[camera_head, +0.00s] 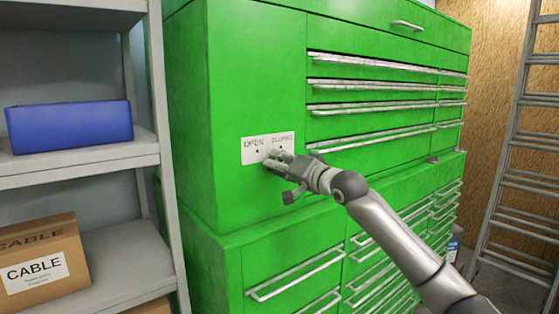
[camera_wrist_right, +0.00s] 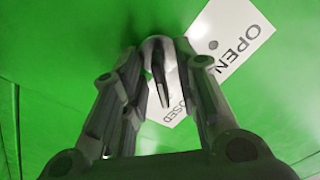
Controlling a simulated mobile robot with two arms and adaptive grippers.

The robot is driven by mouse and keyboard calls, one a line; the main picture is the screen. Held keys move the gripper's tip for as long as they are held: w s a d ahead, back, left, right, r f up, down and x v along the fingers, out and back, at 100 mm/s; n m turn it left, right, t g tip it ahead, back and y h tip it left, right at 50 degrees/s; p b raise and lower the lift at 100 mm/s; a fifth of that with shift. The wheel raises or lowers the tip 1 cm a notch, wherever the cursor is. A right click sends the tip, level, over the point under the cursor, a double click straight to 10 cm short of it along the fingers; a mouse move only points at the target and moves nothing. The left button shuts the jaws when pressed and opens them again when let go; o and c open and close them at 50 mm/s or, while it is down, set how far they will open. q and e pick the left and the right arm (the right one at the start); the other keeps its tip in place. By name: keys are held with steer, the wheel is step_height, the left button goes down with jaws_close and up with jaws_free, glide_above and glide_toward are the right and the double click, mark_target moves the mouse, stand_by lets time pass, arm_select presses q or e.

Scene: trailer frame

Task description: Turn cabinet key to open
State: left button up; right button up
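The green cabinet (camera_head: 250,90) stands in the middle of the head view. A white lock plate (camera_head: 250,150) with lettering and small dark dots is on its front, left of the upper drawers. In the right wrist view the plate (camera_wrist_right: 238,32) reads OPEN, with CLOSED partly covered by my fingers. My right gripper (camera_head: 276,158) is at the plate's lower right part, and it shows in the wrist view (camera_wrist_right: 163,60) with fingers leaning close together. A grey rounded shape lies between the tips; I cannot tell whether it is the key. My left gripper is not in view.
A grey shelf (camera_head: 90,160) on the left holds a blue bin (camera_head: 68,125) and a cardboard box marked CABLE (camera_head: 40,262). Drawer handles (camera_head: 375,138) stick out right of the plate. A ladder (camera_head: 520,170) stands at the far right.

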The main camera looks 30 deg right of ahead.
steer(key=shift+w, duration=0.1)
steer(key=shift+c, duration=0.4)
jaws_close()
